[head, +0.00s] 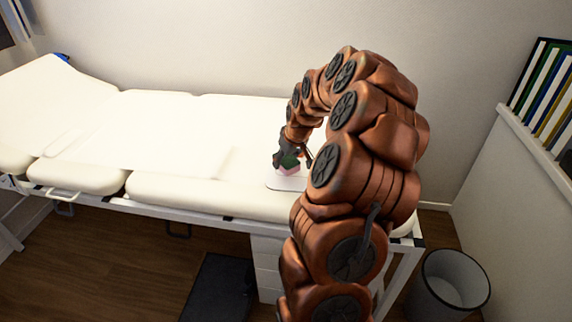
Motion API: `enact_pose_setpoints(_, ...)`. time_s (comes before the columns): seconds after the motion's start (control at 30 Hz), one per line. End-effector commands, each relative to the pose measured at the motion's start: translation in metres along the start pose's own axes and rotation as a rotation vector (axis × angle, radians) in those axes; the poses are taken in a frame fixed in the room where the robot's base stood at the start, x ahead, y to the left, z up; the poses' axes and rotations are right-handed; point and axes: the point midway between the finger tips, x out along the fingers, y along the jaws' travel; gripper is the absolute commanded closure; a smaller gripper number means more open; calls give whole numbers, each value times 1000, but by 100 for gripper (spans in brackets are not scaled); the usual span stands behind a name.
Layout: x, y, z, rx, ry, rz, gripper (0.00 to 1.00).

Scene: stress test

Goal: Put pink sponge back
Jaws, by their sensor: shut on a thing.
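A small pink sponge (289,171) shows at the tip of my gripper (288,162), over the right part of the white padded bed. My gripper is shut on it and points down. The fingers hide part of the sponge. Just below the sponge is a flat, pale, round-edged plate or tray (284,185), partly hidden by my arm. I cannot tell whether the sponge touches it.
The white bed (180,125) is mostly bare, with a pale sheet-like patch on its left half. A waste bin (450,290) stands at lower right. Binders (545,95) line a ledge at the right. A dark mat (218,285) and white drawers (267,265) are below the bed.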

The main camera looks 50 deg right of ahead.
Motion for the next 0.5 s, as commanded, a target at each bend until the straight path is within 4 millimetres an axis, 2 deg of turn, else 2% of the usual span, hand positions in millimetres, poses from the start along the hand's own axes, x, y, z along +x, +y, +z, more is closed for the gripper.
enact_pose_setpoints(0.2, 6, 9, -9, 1, 0, 2, 76)
enact_pose_setpoints(0.37, 15, 9, -5, 1, -3, 1, 76)
enact_pose_setpoints(0.5, 32, 9, 2, 1, -3, 0, 76)
